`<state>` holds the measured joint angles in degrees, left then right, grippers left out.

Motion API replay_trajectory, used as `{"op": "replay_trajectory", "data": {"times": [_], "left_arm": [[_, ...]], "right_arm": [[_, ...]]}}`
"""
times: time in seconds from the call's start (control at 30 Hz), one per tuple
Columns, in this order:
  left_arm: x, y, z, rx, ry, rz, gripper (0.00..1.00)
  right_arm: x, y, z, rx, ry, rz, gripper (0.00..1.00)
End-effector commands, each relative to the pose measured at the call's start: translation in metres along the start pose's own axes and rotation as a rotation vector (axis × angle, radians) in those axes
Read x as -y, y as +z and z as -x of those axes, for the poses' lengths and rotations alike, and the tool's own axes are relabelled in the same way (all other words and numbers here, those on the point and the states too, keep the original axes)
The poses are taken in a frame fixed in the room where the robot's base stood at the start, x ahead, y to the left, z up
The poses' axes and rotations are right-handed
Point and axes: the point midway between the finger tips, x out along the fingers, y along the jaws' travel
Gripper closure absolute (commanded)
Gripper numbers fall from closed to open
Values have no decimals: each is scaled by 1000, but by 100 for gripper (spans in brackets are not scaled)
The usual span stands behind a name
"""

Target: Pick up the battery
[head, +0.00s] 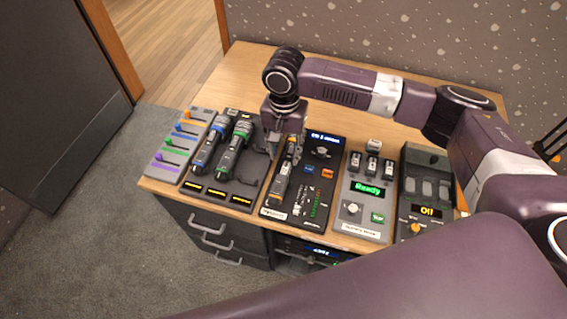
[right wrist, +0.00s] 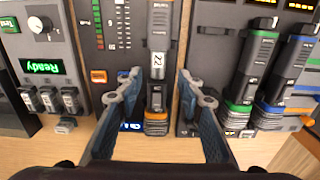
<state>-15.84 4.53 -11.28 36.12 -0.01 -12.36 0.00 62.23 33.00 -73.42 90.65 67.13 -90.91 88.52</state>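Small dark blocks that look like batteries (head: 372,165) stand in a row at the back of the grey charger (head: 352,223) with the green "Ready" display. They also show in the right wrist view (right wrist: 48,99). One similar block (head: 374,145) lies behind the charger. My right gripper (head: 285,150) is pointing down over the dark console. In the right wrist view its fingers (right wrist: 160,85) are apart, one on each side of an orange-ringed handheld unit (right wrist: 158,50). I cannot tell whether they touch it, or whether a battery is inside it. My left gripper is out of view.
A dark dock (head: 247,188) with blue-ringed and green-ringed units and a fader panel (head: 168,160) are to the left. Another dark device (head: 425,160) is at the right. Free wooden desktop (head: 240,75) lies behind them; drawers are below.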

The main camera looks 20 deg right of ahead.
Motion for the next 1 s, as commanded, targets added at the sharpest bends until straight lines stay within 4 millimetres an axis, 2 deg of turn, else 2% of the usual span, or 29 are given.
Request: {"op": "replay_trajectory", "data": {"times": [0.03,0.1,0.23,0.33,0.4,0.5,0.6,0.67,1.0], "left_arm": [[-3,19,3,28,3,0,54],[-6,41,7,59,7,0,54],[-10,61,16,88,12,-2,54],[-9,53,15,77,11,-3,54],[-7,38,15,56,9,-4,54],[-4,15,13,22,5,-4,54],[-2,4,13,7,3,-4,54],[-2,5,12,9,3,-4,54],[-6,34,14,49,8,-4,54]], "right_arm": [[-1,-1,-5,0,2,-1,65],[-2,-2,-12,-1,2,0,65],[-5,-4,-31,-1,2,1,65],[-4,-4,-46,-1,0,2,65],[-4,-4,-52,-1,1,2,65],[-4,-4,-56,-2,-2,3,65],[-4,-4,-56,-2,-2,3,65],[-4,-4,-56,-2,-2,3,65],[-4,-4,-55,-2,-2,4,100]]}}
